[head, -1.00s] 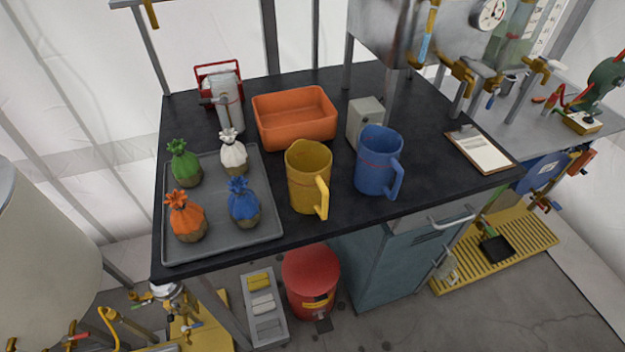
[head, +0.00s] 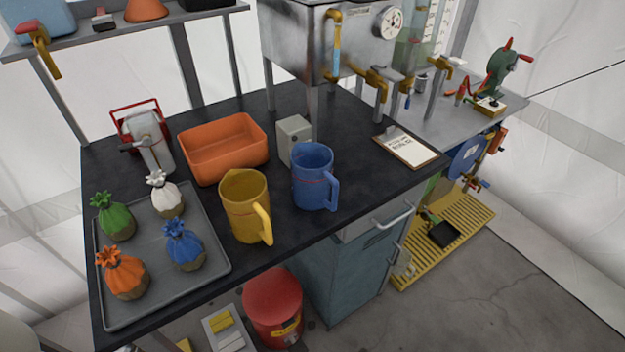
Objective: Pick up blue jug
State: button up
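The blue jug (head: 312,178) stands upright on the black tabletop (head: 350,150), near its front edge. Its handle points to the front right, and a thin red line runs around its body. A yellow jug (head: 243,207) stands just to its left, a small gap apart. A small grey box (head: 294,140) is close behind the blue jug. My gripper is not in view.
An orange bin (head: 222,150) and a grey tray (head: 210,262) with several coloured tied sacks are on the left. A clipboard (head: 407,148) lies to the right. A metal tank (head: 310,45) stands behind. The tabletop between jug and clipboard is clear.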

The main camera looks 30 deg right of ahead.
aim_at(311, 163)
jog(key=j+z, duration=0.15)
jog(key=z, duration=0.4)
jog(key=j+z, duration=0.3)
jog(key=j, duration=0.35)
jog(key=k+j+z, duration=0.15)
jog(key=j+z, duration=0.15)
jog(key=j, duration=0.3)
jog(key=k+j, duration=0.1)
jog(key=j, duration=0.35)
jog(key=k+j, duration=0.1)
jog(key=j, duration=0.3)
jog(key=z, duration=0.05)
